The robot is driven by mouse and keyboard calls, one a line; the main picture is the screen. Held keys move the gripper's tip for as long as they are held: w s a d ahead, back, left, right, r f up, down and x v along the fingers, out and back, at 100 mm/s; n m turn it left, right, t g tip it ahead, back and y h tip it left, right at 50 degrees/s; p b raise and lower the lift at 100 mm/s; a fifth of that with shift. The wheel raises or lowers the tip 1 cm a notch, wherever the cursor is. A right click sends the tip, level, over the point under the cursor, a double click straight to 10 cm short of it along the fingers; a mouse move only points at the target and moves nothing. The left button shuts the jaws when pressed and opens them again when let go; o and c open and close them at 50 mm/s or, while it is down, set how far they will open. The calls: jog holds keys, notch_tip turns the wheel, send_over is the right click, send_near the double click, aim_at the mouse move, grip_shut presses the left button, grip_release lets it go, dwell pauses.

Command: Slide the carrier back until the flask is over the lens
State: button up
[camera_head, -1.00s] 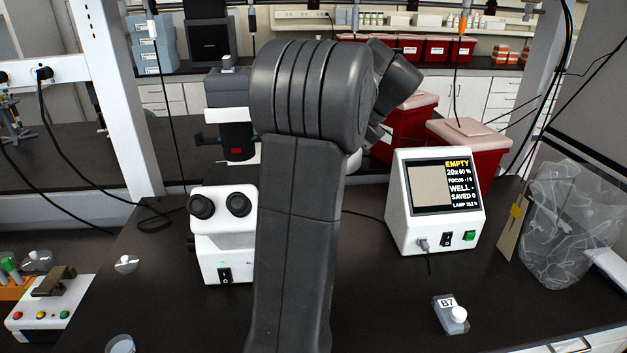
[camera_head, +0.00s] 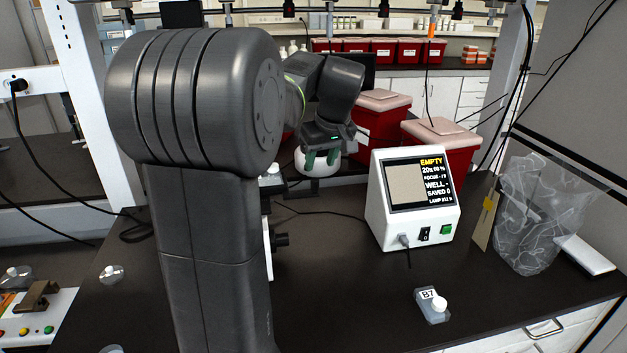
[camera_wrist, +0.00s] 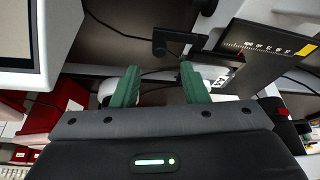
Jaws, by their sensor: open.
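My gripper (camera_head: 322,158) is open, its green fingers pointing down behind the bench's middle. In the wrist view its fingers (camera_wrist: 159,85) are apart, with nothing clearly held between them. A dark stage plate with a white scale (camera_wrist: 265,47) lies to their upper right. A black bracket (camera_wrist: 178,43) sits above the fingers; I cannot tell whether it belongs to the carrier. The microscope is mostly hidden behind my arm in the head view, so carrier and lens cannot be made out. A flask labelled B7 (camera_head: 431,308) with a white cap lies on the front bench. The screen (camera_head: 416,186) reads EMPTY.
The white display box (camera_head: 380,222) stands right of my arm. Red bins (camera_head: 440,145) stand behind it. A clear bag (camera_head: 540,215) is at the right. Another capped flask (camera_head: 111,274) lies at the left. The front bench around B7 is largely clear.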

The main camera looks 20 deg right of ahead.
aim_at(315, 179)
jog(key=p+x, duration=0.1)
jog(key=x, duration=0.7)
jog(key=shift+w+f, duration=0.1)
jog(key=shift+f, duration=0.05)
jog(key=shift+a, duration=0.1)
grip_shut()
